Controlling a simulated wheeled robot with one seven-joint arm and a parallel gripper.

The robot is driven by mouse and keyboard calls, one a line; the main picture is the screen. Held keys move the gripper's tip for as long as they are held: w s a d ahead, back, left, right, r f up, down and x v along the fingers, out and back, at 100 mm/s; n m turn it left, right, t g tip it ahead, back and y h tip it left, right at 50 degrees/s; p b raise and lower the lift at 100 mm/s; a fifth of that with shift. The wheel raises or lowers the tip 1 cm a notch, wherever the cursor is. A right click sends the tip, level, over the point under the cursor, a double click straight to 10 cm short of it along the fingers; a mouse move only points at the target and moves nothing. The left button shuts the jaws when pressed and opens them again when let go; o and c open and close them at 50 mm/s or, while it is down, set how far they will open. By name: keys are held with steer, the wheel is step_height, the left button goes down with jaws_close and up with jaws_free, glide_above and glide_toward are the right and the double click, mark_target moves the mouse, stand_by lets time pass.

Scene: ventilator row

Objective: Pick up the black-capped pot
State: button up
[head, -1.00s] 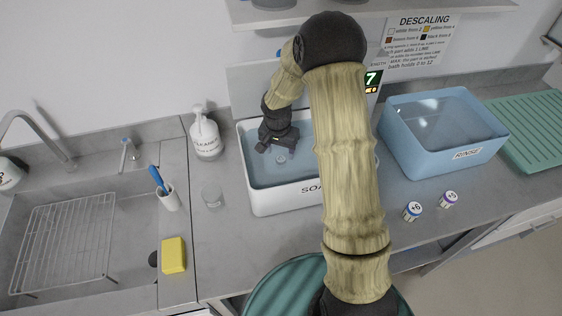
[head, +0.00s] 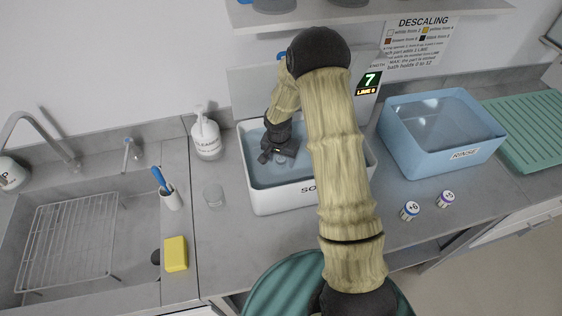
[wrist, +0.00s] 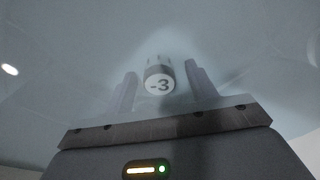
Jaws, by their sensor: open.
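A small pot marked -3 (wrist: 159,85) shows in the wrist view between my two fingers, with a gap on each side. Its face is white with a dark grey band around it; the cap's colour is hard to tell in the murky light. My gripper (wrist: 160,73) is open with nothing held. In the head view my gripper (head: 277,156) is down inside the white soak bath (head: 290,200), and the pot is hidden there. No plainly black-capped pot shows in the head view.
Two small pots, marked +6 (head: 409,211) and probably +5 (head: 445,199), stand on the counter at right. A blue rinse tub (head: 440,165) is behind them.

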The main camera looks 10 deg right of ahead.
steer(key=c, duration=1.2)
steer(key=shift+o, duration=0.2)
steer(key=shift+s+r, duration=0.1)
steer(key=shift+d+r+b, duration=0.1)
steer(key=shift+r+b, duration=0.05)
steer(key=shift+b, duration=0.25)
step_height(320, 180, up, 6)
steer(key=shift+d+r+b, duration=0.1)
steer(key=shift+b, duration=0.75)
steer(key=s+d+b, duration=0.4)
steer(key=s+d, duration=0.7)
steer(key=d, duration=0.5)
steer(key=shift+d+r, duration=0.15)
steer(key=shift+r, duration=0.05)
